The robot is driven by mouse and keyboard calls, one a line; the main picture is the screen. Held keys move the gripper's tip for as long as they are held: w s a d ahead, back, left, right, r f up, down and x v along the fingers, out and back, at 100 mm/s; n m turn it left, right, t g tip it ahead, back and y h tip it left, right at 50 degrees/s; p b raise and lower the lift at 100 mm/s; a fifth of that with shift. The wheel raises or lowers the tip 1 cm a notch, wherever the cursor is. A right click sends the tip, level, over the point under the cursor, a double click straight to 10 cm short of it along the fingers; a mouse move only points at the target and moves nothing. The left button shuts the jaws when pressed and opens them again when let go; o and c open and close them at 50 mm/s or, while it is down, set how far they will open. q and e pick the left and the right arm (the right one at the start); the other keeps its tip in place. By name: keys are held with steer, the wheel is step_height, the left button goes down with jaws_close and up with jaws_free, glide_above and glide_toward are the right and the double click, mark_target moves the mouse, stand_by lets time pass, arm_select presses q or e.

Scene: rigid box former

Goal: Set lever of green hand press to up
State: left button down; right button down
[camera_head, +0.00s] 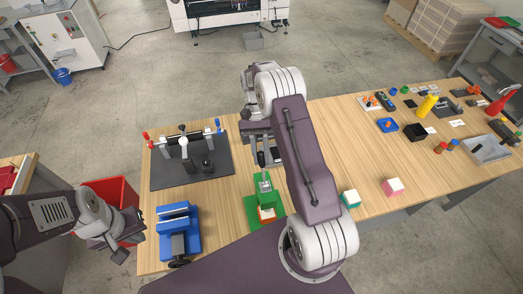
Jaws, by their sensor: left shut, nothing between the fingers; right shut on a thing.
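The green hand press (252,212) stands on the wooden table near its front edge, with a grey metal part (265,183) on top. My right gripper (258,137) is above and behind the press, partly covered by my own arm. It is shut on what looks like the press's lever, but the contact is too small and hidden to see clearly. The exact lever angle cannot be told.
A blue vise (178,228) stands left of the press. A dark plate (160,176) with a grey fixture is behind it. The red bin (112,190) is beside the table. Several small parts fill the far right.

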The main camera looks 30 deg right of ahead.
stand_by(0.3)
steer(key=c, duration=1.3)
jaws_free()
steer(key=shift+w+f, duration=0.1)
steer(key=shift+o, duration=0.2)
steer(key=shift+w+d, duration=0.1)
steer(key=shift+w, duration=0.15)
